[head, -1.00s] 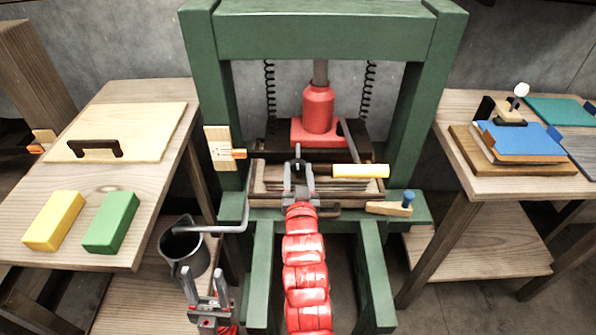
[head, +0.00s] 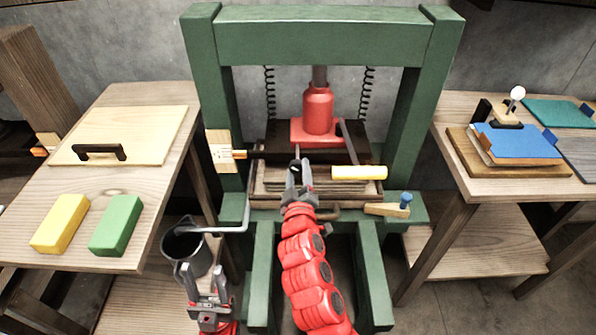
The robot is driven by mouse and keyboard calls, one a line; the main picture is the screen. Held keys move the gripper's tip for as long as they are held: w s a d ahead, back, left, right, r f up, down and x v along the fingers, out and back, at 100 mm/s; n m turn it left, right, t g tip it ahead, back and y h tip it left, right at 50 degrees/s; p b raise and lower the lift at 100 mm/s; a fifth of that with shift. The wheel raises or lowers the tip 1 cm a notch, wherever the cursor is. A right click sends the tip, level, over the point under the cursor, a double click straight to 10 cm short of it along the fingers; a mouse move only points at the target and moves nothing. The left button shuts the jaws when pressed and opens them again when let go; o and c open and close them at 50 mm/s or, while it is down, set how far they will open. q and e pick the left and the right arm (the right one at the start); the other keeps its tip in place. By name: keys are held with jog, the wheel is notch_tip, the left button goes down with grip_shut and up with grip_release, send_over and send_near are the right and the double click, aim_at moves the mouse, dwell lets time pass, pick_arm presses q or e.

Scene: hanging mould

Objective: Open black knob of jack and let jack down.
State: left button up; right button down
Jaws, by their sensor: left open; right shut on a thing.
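The red jack (head: 318,108) stands upright on a red base in the middle of the green press frame. Its handle slopes down to the right of it, near a yellow grip (head: 358,172). My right gripper (head: 298,168) is in front of the jack's base, shut on a small dark thing that looks like the black knob (head: 296,163). The fingers hide most of that knob, and its turn cannot be read. My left gripper (head: 208,297) is open and empty at the lower left, below the grey jug.
The green press frame (head: 320,35) surrounds the jack, with springs on both sides. A grey jug (head: 183,255) sits by the left leg. A wooden block with a blue peg (head: 405,201) lies on the right ledge. Side tables hold boards and blocks.

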jog(key=n, duration=0.2)
jog(key=n+p, duration=0.1)
jog(key=n, duration=0.1)
jog(key=f+n, duration=0.1)
jog(key=n, duration=0.1)
jog(key=shift+s+h+p, duration=0.1)
jog(key=shift+h+p, duration=0.2)
jog(key=shift+p, duration=0.05)
jog(key=shift+n, duration=0.6)
jog(key=shift+f, duration=0.15)
jog(key=shift+c, duration=1.5)
grip_release()
jog(key=s+r, duration=0.1)
jog(key=s, duration=1.6)
jog(key=shift+s+r+p, duration=0.2)
jog(key=shift+r+p, duration=0.1)
jog(key=shift+p, duration=0.15)
